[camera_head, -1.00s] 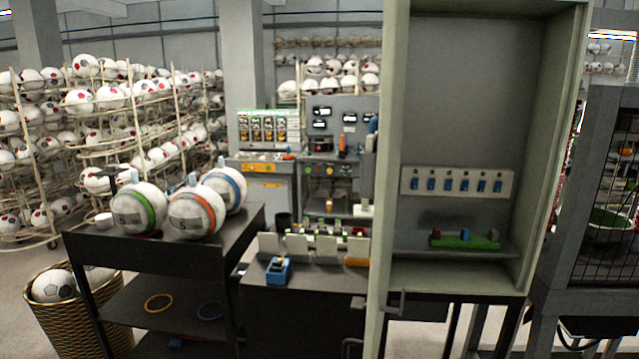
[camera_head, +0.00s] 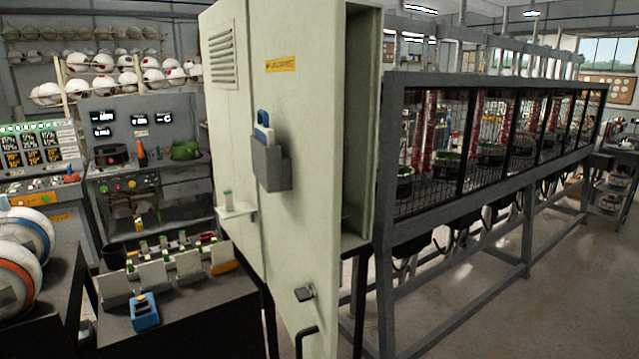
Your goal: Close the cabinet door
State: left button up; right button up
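The tall pale green cabinet (camera_head: 223,130) stands in the middle of the head view. Its door (camera_head: 300,140) stands open, with its outer face towards me. A yellow label and a grey holder (camera_head: 270,165) with a blue item are on this face. A latch (camera_head: 305,294) and a dark bar handle (camera_head: 306,340) are low on the door. A narrow strip of the dark cabinet interior (camera_head: 361,120) shows to the right of the door; the rest of the inside is hidden. Neither of my grippers is in view.
A dark bench (camera_head: 200,312) with white holders and a blue device (camera_head: 145,312) stands left of the cabinet. Balls (camera_head: 20,250) rest at the left edge. A long grey-framed cage (camera_head: 460,205) runs off to the right. The floor (camera_head: 480,320) at the lower right is mostly clear.

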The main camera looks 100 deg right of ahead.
aim_at(298, 49)
jog(key=z, duration=3.15)
jog(key=i, duration=1)
jog(key=k, duration=1)
jog(key=u, duration=2.15)
jog(key=i, duration=1.1)
jog(key=z, duration=2.25)
